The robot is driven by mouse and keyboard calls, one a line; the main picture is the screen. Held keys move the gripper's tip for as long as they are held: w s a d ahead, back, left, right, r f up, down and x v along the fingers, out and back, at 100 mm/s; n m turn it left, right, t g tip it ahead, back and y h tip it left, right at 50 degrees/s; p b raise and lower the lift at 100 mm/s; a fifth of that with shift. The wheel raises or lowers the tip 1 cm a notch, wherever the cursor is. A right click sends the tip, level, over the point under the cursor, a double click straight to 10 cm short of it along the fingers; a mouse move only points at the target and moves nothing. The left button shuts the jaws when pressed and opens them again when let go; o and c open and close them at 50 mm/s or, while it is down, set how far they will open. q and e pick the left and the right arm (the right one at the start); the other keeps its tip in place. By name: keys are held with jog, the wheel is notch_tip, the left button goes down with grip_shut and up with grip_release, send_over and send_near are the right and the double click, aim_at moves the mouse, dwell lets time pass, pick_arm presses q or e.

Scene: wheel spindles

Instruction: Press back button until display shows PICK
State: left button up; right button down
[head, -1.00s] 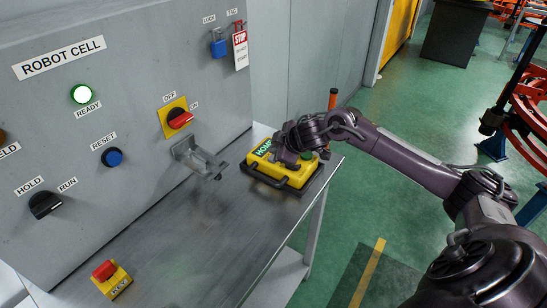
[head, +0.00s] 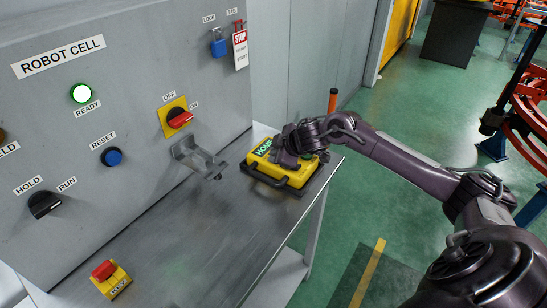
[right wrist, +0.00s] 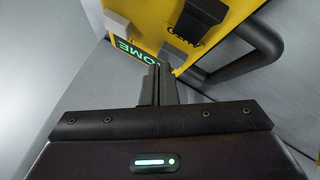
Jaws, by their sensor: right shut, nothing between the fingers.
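A yellow pendant (head: 297,178) with a black handle lies near the far end of the metal table. Its green display (head: 264,146) is partly covered by my right gripper (head: 288,160) in the head view. Button labels are unreadable. My left gripper is out of view.
A grey ROBOT CELL panel (head: 120,150) with knobs and a lit READY lamp (head: 82,93) stands behind the table (head: 215,235). A metal bracket (head: 198,158) juts out left of the pendant. The table middle is clear.

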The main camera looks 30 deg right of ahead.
jog(key=shift+f, duration=0.35)
jog(key=shift+r, duration=0.1)
dwell(0.4)
jog(key=shift+r+p, duration=0.75)
jog(key=shift+p, duration=0.05)
notch_tip(320, 180, up, 5)
jog(key=p, duration=0.5)
jog(key=shift+r, duration=0.1)
dwell(0.4)
